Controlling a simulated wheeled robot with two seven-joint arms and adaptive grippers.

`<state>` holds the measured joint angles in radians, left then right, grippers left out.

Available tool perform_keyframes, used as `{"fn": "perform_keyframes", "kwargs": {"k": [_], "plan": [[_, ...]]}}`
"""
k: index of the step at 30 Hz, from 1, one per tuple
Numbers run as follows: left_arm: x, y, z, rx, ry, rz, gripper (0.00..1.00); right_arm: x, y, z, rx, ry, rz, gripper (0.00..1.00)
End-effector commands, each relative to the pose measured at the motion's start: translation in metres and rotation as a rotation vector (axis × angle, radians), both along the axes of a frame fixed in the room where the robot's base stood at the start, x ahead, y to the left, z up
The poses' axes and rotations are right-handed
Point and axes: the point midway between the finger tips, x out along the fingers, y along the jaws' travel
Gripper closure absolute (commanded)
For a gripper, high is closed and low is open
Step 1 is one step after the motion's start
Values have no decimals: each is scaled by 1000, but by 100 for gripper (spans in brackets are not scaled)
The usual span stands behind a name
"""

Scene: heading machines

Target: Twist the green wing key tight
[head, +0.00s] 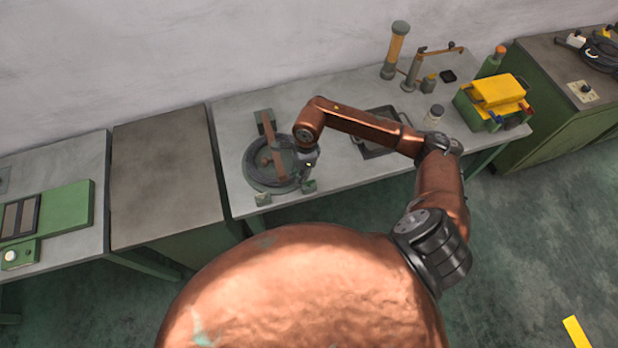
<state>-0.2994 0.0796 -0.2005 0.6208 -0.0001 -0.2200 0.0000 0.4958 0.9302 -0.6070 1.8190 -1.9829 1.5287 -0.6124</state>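A round dark-green fixture (258,181) sits on the grey workbench, with a brown bar (272,148) lying across it. Small green blocks stand at its edge, one at the front left (263,199) and one at the front right (309,186). I cannot tell which green part is the wing key; it may be hidden by my gripper. My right arm reaches in from the right, and my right gripper (307,167) points down over the fixture's right side, close to the front right block. Its fingers are too small and dark to read. My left gripper is out of view.
A dark tray (373,149) lies right of the fixture, partly behind my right arm. The cabinet top (165,165) on the left is clear.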

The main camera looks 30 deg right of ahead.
Motion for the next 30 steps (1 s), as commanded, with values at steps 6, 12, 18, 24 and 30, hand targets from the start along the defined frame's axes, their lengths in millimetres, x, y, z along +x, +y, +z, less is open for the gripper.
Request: {"fn": "perform_keyframes", "kwargs": {"k": [6, 12, 18, 24, 30], "plan": [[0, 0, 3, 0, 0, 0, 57, 4, -48, -3, -168, 16, 19, 78], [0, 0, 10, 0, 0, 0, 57, 3, -48, -30, -167, 19, 18, 78], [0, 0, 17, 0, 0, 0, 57, 3, -47, -60, -166, 18, 17, 78], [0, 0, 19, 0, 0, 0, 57, 3, -47, -75, -167, 16, 18, 78], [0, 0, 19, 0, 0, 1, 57, 4, -47, -76, -166, 14, 19, 78]]}}
